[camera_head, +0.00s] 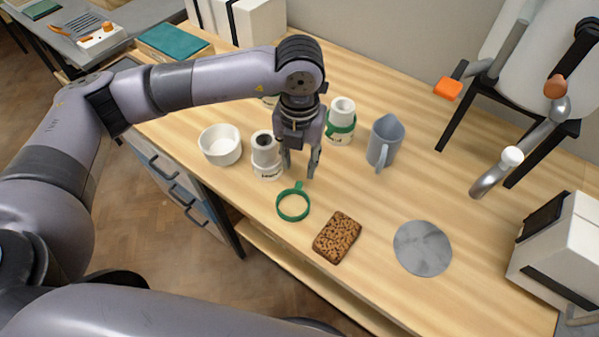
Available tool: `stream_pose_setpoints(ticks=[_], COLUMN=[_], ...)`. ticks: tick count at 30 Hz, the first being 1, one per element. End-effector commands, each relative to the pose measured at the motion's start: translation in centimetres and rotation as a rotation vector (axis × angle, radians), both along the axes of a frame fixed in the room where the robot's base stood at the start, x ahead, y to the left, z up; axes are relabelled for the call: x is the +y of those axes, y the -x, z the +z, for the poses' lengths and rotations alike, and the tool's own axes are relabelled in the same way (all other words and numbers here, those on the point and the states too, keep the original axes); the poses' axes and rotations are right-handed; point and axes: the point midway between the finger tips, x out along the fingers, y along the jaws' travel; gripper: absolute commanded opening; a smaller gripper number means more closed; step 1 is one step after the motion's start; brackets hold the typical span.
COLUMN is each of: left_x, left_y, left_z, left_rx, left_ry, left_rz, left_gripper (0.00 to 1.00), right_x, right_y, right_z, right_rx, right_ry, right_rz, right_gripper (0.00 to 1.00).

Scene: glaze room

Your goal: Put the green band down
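The green band (281,212) is a ring with a small tab, and it appears to lie flat on the wooden table (375,208). Its tab points toward my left gripper (299,174). That gripper points down just behind the band, with its two fingers spread apart and nothing visible between them. The fingertips look close to the tab but not closed on it; exact contact is hard to tell. A white jar (264,153) with a dark top opening stands left of the gripper. Another white jar (341,108) behind it wears a green band. My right gripper is not in view.
A brown speckled sponge-like block (338,238) and a grey disc (423,248) lie to the right. A white bowl (220,146) stands left, and a grey-blue jug (384,142) stands behind right. A white box-shaped device (560,250) occupies the right end.

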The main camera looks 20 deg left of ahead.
Motion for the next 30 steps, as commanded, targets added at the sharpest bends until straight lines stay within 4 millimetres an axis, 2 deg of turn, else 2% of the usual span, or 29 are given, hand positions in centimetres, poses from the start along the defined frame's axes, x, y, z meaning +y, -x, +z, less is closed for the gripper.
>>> stream_pose_setpoints(ticks=[3, 10, 30], left_x=[-0.1, -0.1, 0.0], left_y=[-0.1, 0.0, 0.0], left_z=[2.5, 5.4, 5.9], left_rx=[-0.005, -0.002, 0.0], left_ry=[0.002, 0.001, 0.0], left_rz=[-0.002, -0.001, -0.001], left_gripper=[0.33, 0.33, 0.33], right_x=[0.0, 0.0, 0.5], right_y=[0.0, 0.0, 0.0], right_z=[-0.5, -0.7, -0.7], right_rx=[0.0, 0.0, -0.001], right_ry=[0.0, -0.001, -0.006], right_rz=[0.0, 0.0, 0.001], right_gripper=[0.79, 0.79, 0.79])
